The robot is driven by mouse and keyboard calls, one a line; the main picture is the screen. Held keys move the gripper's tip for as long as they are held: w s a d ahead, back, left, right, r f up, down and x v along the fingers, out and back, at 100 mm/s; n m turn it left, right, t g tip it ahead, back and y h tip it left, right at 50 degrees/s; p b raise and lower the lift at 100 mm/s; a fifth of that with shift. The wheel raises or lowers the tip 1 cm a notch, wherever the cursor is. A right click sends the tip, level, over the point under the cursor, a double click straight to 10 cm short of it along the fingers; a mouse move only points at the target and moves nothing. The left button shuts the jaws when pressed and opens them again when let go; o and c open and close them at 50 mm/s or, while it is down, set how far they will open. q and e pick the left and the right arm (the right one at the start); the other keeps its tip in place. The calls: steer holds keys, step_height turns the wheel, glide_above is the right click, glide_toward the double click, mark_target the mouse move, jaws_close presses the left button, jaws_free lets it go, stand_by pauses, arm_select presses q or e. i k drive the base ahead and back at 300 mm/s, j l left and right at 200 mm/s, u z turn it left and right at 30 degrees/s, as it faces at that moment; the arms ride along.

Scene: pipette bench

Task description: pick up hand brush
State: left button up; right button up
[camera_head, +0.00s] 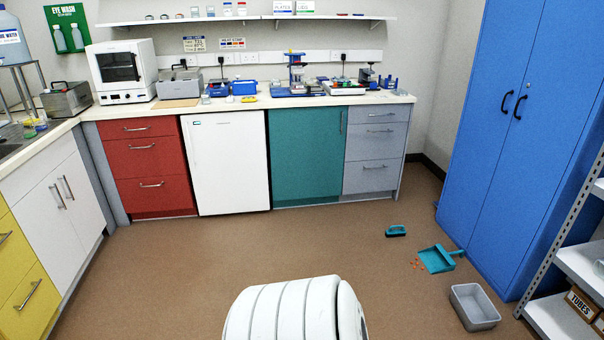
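The hand brush (395,231) lies on the brown floor in front of the grey drawers, right of the middle of the view. It has a teal top and a dark lower part, probably bristles. It lies apart from the teal dustpan (437,258), which is nearer and to its right. Neither of my grippers shows in the head view. A white ribbed part of my own body stands at the bottom centre, well short of the brush.
Small orange bits (417,264) lie beside the dustpan. A grey bin (474,307) stands nearer, by a shelf rack (567,262). A blue cabinet (525,120) closes off the right. The counter (240,103) runs along the back. The middle floor is clear.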

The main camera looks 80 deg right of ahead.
mark_target(399, 232)
steer(key=z, duration=3.5)
